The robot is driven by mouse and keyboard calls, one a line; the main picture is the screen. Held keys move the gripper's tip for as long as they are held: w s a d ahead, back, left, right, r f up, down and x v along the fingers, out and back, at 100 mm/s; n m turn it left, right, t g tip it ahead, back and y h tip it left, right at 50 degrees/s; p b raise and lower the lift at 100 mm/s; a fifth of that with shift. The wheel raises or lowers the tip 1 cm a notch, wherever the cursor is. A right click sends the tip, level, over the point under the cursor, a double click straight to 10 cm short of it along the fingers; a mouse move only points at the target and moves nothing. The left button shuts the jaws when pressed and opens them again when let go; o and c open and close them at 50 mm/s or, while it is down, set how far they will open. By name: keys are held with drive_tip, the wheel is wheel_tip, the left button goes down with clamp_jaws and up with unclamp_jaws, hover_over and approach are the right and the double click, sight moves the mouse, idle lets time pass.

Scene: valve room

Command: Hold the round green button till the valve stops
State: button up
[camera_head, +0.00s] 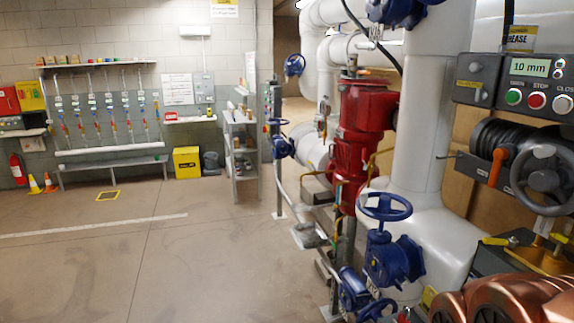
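The round green button (513,97) is on a grey control panel (500,68) at the upper right. It is the left one in a row, with a red button (536,101) marked STOP and a white button (562,104) to its right. The panel's display (530,67) reads 10 mm. Below the panel is a dark valve actuator (491,137) with a grey handwheel (543,180) and an orange lever (497,166). My gripper is not in view, and nothing visible touches the green button.
A white vertical pipe (423,110) stands left of the panel. Blue handwheel valves (386,207) and a red pump (359,145) stand further left. A grey shelf (241,150) and a yellow box (187,162) are at the back. The floor at left is open, with cones (49,183) by the wall.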

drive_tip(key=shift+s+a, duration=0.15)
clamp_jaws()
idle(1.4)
